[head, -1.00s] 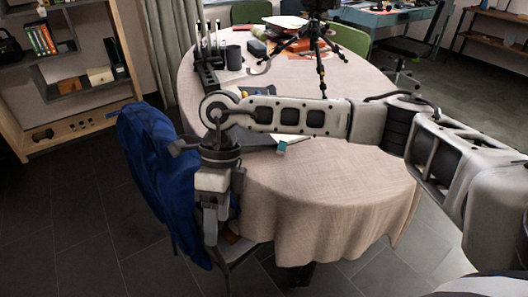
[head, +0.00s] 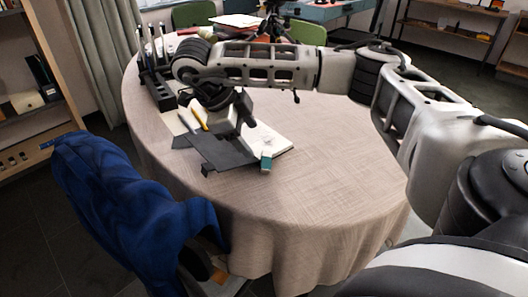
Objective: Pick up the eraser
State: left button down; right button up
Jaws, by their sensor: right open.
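A small teal and white block, which looks like the eraser (head: 266,163), lies on the round table (head: 330,170) at the near edge of an open white notebook (head: 283,141). My right gripper (head: 246,112) is over the table, up and left of the eraser in the picture, apart from it. It is open and I see nothing held in it. Its fingers are small and partly hidden by the wrist. My left gripper is out of view.
A dark grey folder (head: 222,151) and a yellow pencil (head: 200,118) lie beside the notebook. A black organiser (head: 158,88) stands at the left edge. A blue jacket (head: 125,200) hangs on a chair at the near left. The table's near right is clear.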

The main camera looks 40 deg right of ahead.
aim_at(266, 160)
jog(key=x, duration=0.3)
jog(key=shift+d+f, duration=0.2)
jog(key=shift+f, duration=0.15)
jog(key=shift+b+x, duration=0.35)
jog(key=shift+x, duration=2.35)
jog(key=shift+c, duration=0.3)
jog(key=c, duration=0.8)
jog(key=shift+o, duration=0.2)
